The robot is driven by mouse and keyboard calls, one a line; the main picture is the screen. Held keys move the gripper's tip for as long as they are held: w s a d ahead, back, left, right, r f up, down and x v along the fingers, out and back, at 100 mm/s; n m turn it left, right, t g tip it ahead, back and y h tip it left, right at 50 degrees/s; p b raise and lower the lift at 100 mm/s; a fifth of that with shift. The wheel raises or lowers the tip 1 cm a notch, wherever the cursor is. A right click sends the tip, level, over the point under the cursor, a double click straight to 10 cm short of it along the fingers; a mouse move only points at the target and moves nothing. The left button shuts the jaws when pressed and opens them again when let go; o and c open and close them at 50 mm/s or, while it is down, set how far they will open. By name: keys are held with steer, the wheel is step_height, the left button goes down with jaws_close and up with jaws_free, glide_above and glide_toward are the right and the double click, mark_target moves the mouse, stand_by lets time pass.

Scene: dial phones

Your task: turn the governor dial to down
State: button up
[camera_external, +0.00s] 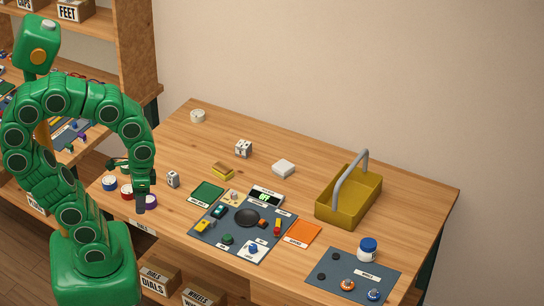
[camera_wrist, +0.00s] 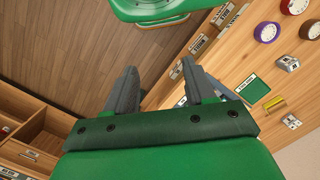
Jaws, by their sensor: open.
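My gripper (camera_external: 141,203) hangs pointing down at the table's left front edge, beside the round purple-rimmed piece (camera_external: 150,201) and the red-rimmed one (camera_external: 127,191). In the wrist view my gripper (camera_wrist: 160,78) has its two grey fingers spread, with nothing between them.
A blue-rimmed round piece (camera_external: 109,184) lies at the left. A second dark mat (camera_external: 325,262) with round knobs and a blue-lidded jar (camera_external: 367,249) is at the right front. A yellow basket (camera_external: 335,212) with a raised handle stands behind it. The table's back middle is mostly clear.

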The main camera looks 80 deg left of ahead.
steer(key=n+t, duration=0.2)
steer(key=n, duration=0.9)
glide_above(233, 193)
step_height(233, 193, down, 17)
steer(key=shift+d, duration=0.1)
steer(key=shift+w+a+f+n, duration=0.1)
steer(key=shift+a+f+n, duration=0.15)
steer(key=shift+n, duration=0.05)
steer(key=shift+f, duration=3.8)
jaws_close()
